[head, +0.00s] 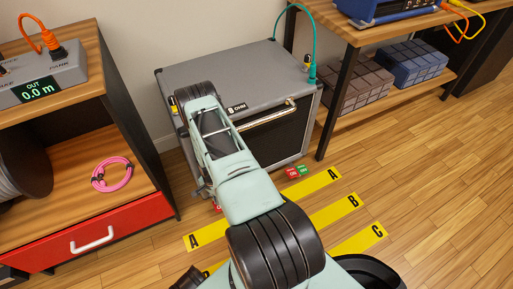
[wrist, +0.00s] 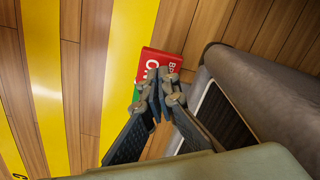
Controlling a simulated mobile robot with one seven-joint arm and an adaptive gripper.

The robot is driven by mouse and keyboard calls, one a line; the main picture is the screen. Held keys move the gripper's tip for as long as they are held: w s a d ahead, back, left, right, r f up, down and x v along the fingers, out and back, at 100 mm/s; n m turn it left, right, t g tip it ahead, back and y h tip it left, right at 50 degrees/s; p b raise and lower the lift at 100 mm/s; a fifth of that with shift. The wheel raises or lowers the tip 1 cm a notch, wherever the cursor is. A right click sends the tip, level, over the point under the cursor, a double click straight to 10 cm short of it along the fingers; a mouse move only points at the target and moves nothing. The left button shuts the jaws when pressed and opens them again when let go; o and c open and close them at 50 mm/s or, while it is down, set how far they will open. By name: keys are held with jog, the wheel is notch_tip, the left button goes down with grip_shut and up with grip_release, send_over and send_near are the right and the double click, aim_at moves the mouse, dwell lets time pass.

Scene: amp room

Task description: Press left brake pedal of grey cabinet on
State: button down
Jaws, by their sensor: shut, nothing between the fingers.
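The grey cabinet (head: 185,73) stands against the wall, with an "8 OHM" label and a dark front panel. Its left brake pedal shows as a small red bit (head: 217,207) on the floor, mostly hidden by my arm. In the wrist view, a red and green pedal (wrist: 174,58) with white lettering lies beyond my fingertips. My gripper (wrist: 161,92) is shut and empty, its tips overlapping the pedal in the picture. I cannot tell whether they touch it. In the head view my gripper (head: 202,190) is low beside the cabinet's front left. A right red and green pedal (head: 297,171) is clear.
Yellow floor strips marked A (head: 318,184), B (head: 335,210) and C (head: 360,238) cross the floor before the cabinet. A wooden shelf (head: 130,215) with a red drawer (head: 95,232) is close on the left. A bench (head: 345,95) stands right. The right floor is free.

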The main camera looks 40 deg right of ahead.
jog(key=shift+f+b, duration=1.05)
jog(key=shift+f, duration=0.4)
dwell(1.0)
jog(key=shift+r+p, duration=2.3)
jog(key=shift+r, duration=1.2)
